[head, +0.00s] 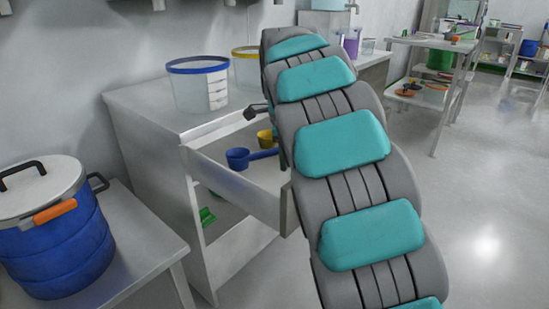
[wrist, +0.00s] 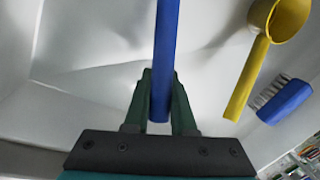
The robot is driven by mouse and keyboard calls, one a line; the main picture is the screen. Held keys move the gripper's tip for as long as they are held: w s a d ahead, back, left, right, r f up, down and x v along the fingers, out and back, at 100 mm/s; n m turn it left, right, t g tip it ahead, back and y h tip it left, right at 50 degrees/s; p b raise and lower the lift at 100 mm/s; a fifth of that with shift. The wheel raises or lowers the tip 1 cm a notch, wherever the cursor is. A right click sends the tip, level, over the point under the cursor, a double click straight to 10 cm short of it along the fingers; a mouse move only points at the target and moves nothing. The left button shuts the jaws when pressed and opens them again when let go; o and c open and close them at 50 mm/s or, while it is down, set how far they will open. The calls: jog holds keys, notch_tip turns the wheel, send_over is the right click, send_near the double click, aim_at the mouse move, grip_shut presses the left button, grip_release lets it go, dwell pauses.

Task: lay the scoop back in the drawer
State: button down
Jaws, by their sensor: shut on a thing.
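The blue scoop (head: 238,158) is at the open drawer (head: 232,187) in the head view, its cup to the left and its handle running right behind my arm. In the wrist view my gripper (wrist: 160,105) is shut on the end of the scoop's blue handle (wrist: 166,50); the cup is out of that view. The pale drawer floor (wrist: 100,80) lies below. I cannot tell whether the scoop touches it. My arm hides my gripper and the drawer's right part in the head view.
A yellow scoop (wrist: 262,35) and a blue brush (wrist: 285,100) lie to the right of the held handle. A blue-rimmed clear tub (head: 198,88) and a yellow-rimmed tub (head: 246,66) stand on the cabinet top. A blue lidded vessel (head: 62,250) stands at the left.

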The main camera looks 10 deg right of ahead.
aim_at(275, 172)
jog(key=shift+w+a, duration=0.5)
jog(key=shift+w, duration=0.2)
jog(key=shift+w+a, duration=0.5)
jog(key=shift+w, duration=0.2)
jog(key=shift+f, duration=0.7)
jog(key=c, duration=0.8)
grip_release()
jog(key=shift+o, duration=0.2)
jog(key=r, duration=0.4)
jog(key=s+r, duration=0.1)
jog(key=r, duration=0.3)
jog(key=s+a+r, duration=0.1)
jog(key=r, duration=0.3)
